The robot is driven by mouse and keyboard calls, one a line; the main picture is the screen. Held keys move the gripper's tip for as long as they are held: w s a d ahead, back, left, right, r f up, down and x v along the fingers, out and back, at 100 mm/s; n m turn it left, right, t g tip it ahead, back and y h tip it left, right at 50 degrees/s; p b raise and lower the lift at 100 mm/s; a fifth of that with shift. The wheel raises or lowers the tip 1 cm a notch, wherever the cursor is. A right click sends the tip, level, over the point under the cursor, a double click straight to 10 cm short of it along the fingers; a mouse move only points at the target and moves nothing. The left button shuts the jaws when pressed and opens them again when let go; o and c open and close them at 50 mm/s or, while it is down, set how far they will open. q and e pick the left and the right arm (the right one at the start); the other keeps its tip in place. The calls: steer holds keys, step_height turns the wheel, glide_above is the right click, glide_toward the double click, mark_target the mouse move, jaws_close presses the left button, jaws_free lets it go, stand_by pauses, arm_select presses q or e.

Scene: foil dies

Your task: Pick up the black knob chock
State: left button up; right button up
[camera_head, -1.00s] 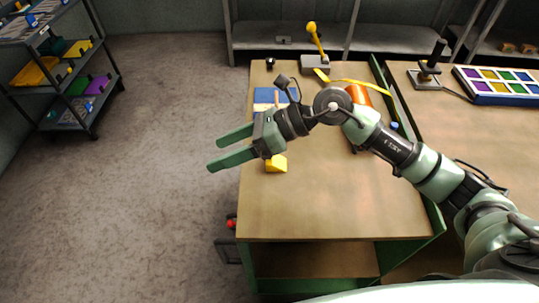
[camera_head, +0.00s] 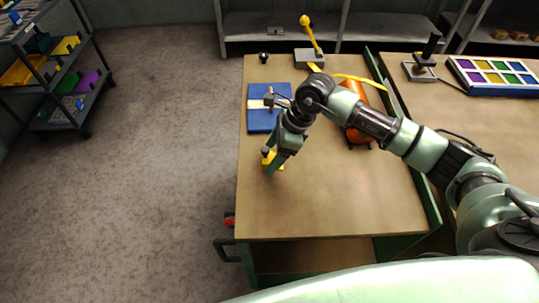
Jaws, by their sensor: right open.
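My left gripper is not in view.
A blue board (camera_head: 262,121) lies just behind the gripper. A small black object (camera_head: 264,57) sits at the back left corner. The bench front (camera_head: 320,205) is clear.

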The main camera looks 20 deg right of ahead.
steer(key=shift+a+f, duration=0.1)
steer(key=shift+f, duration=0.1)
steer(key=c, duration=1.5)
steer(key=shift+r, duration=0.2)
